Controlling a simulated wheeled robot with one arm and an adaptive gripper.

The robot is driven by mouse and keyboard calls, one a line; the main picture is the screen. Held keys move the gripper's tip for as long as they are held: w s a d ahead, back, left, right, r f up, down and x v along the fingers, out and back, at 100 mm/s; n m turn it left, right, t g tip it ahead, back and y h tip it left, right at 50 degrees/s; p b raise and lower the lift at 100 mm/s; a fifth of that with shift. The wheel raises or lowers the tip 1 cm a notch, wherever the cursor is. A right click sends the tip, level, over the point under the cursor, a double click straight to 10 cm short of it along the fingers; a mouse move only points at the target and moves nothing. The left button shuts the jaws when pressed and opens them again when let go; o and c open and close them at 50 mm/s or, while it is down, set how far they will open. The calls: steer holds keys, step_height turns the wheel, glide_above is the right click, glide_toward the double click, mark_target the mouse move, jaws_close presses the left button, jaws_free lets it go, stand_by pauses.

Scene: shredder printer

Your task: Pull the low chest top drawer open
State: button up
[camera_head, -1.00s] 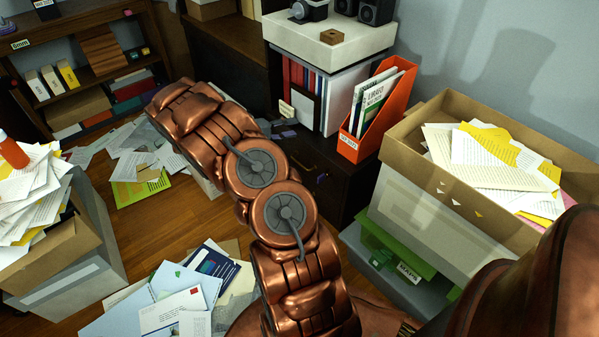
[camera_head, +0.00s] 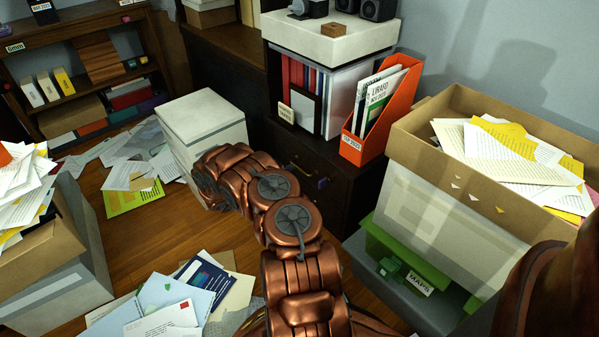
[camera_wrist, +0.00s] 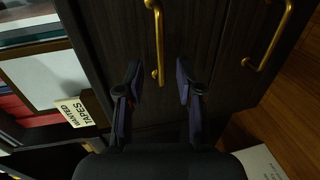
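The low chest (camera_head: 345,190) is dark wood and stands below the white shelf unit and orange file holder. In the wrist view its dark drawer fronts (camera_wrist: 215,35) fill the top, turned sideways. A brass bar handle (camera_wrist: 155,40), nearest the shelf items, is the top drawer's. A second brass handle (camera_wrist: 270,42) is to its right. My gripper (camera_wrist: 158,92) is open, and the near end of the first handle shows between its fingers. Whether they touch it I cannot tell. The drawer looks closed. In the head view my arm largely hides the gripper.
A white box (camera_head: 205,118) stands left of the chest, beside my arm. A cardboard box of papers (camera_head: 440,150) and a green box (camera_head: 400,245) stand at right. Papers lie on the floor (camera_head: 150,225) at left. A "WANTED TAPES" label (camera_wrist: 75,112) is near the gripper.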

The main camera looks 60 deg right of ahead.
mark_target(300, 169)
steer(key=shift+b+x, duration=0.75)
steer(key=shift+x, duration=2)
steer(key=shift+f, duration=0.1)
jaws_close()
